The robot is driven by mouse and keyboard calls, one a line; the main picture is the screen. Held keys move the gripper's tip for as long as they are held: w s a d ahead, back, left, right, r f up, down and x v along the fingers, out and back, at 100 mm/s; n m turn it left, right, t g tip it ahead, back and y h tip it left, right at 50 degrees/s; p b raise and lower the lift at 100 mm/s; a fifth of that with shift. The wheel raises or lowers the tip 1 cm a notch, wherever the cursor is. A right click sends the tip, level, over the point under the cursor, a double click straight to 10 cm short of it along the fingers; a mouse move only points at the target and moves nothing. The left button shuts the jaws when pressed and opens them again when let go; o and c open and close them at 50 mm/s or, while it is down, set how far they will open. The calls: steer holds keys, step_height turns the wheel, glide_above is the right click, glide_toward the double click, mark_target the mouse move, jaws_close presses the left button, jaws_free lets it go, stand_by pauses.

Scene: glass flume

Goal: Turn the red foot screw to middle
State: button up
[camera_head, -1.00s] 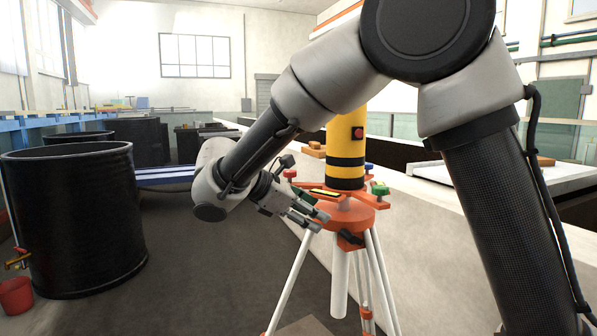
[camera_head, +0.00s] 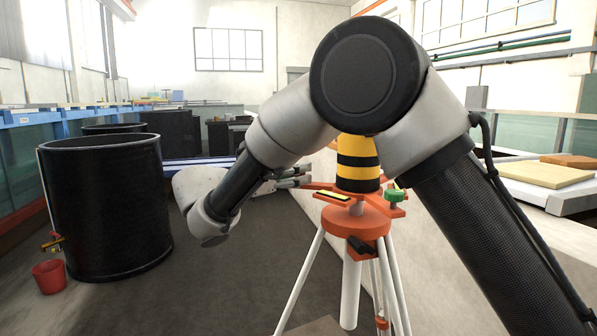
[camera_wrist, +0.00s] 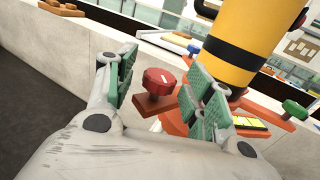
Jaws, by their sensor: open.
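The red foot screw (camera_wrist: 158,80) shows in the wrist view as a ribbed red knob with a pale line on its top, on an arm of the orange base (camera_wrist: 172,122). My gripper (camera_wrist: 160,76) is open, its green-padded fingers on either side of the knob in the picture. I cannot tell whether they touch it. In the head view my gripper (camera_head: 292,178) is at the left of the base, partly behind my arm, and I cannot make out the red screw there. The yellow instrument (camera_head: 357,165) with black bands stands on the base.
A green foot screw (camera_head: 395,195) is at the base's right. A yellow strip (camera_head: 332,196) lies on the base. White tripod legs (camera_head: 302,280) spread below. A large black tank (camera_head: 105,210) and red bucket (camera_head: 49,277) stand left. A pale wall runs behind the tripod.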

steer(key=shift+w+d, duration=0.4)
steer(key=shift+d, duration=0.1)
steer(key=c, duration=1)
steer(key=shift+n+t+y, duration=0.4)
steer(key=n+t+y, duration=0.4)
steer(key=y, duration=0.1)
steer(key=shift+d+n+y, duration=0.15)
steer(key=shift+n+y, duration=0.15)
steer(key=shift+y, duration=0.1)
steer(key=n+t+y, duration=0.1)
steer(key=n+y, duration=0.1)
steer(key=y, duration=0.1)
steer(key=n+y, duration=0.2)
steer(key=y, duration=0.2)
steer(key=shift+n+t, duration=0.3)
steer(key=shift+t, duration=0.1)
steer(key=shift+y, duration=0.4)
